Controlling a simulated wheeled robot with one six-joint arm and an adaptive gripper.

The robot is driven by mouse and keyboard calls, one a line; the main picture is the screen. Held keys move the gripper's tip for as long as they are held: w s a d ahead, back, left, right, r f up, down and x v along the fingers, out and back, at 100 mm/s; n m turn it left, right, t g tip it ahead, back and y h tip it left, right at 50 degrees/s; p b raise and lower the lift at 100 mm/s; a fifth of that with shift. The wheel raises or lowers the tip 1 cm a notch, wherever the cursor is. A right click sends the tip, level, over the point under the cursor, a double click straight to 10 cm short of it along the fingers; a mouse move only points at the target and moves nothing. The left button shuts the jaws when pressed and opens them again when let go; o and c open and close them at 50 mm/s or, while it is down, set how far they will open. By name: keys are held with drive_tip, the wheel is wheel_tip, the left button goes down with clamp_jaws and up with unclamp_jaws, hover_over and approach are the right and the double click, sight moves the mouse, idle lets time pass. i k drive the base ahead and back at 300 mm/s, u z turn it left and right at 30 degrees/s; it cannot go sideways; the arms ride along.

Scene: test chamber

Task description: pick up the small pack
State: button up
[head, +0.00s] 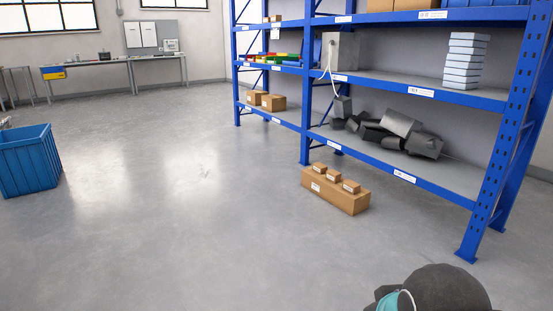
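Each has a pale label. They look alike, and I cannot tell which of them, if any, is the small pack. My gripper is not in view. A dark rounded part with a teal cap at the bottom right looks like part of my arm.
Blue shelving (440,95) stands on the right, holding a white stack (466,61), dark grey items (400,123) and cartons (273,103). A blue crate (27,160) stands at the left. Benches (90,62) line the back wall. The grey floor between is clear.

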sight(354, 188)
drive_tip(key=u, duration=0.4)
drive_tip(key=i, duration=1.9)
drive_tip(key=z, duration=0.2)
drive_tip(key=i, duration=1.55)
drive_tip(key=z, duration=1.5)
drive_tip(key=i, duration=0.9)
drive_tip(key=z, duration=0.6)
